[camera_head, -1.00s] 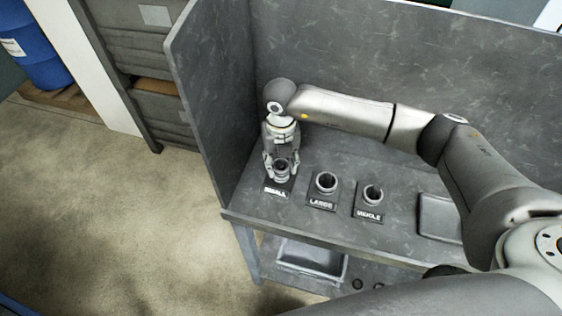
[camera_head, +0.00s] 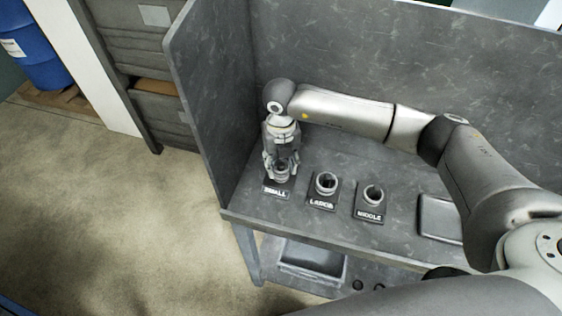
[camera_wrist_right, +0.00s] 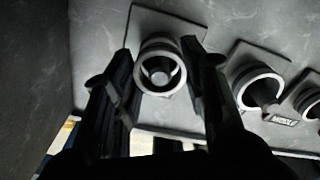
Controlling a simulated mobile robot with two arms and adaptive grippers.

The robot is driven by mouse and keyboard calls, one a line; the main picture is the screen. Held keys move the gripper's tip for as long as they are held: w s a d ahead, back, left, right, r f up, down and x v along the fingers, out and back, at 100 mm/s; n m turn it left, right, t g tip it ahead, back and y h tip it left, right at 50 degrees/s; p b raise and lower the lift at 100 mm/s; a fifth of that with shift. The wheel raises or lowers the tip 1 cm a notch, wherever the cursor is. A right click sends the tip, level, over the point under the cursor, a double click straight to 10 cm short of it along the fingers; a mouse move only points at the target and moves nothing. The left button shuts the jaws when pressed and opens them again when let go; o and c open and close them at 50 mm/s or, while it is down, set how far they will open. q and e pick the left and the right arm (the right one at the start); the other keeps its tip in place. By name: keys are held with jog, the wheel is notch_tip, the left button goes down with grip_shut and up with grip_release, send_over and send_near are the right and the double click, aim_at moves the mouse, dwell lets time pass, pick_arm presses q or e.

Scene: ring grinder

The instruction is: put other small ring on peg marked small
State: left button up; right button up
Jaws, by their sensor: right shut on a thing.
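The peg base marked SMALL (camera_head: 275,192) stands at the left end of the grey bench, near the side panel. My right gripper (camera_head: 281,174) points down over it, with its fingers shut on a small grey metal ring (camera_head: 282,178). In the right wrist view, the fingers (camera_wrist_right: 158,52) flank the ring (camera_wrist_right: 147,77), which looks to be around or right over the small peg (camera_wrist_right: 160,74). How far down it sits is unclear. My left gripper is not in view.
The LARGE peg (camera_head: 325,184) and the MIDDLE peg (camera_head: 372,196), each with ring-like parts, stand to the right. A shallow grey tray (camera_head: 440,218) lies farther right. Bench panels rise at the left and back. A bin (camera_head: 312,258) sits on the lower shelf.

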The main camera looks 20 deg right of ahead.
jog(key=shift+f+b, duration=0.35)
jog(key=shift+f, duration=0.15)
jog(key=o, duration=0.8)
jog(key=shift+c, duration=0.2)
notch_tip(320, 180, up, 11)
jog(key=p, duration=0.6)
dwell(0.4)
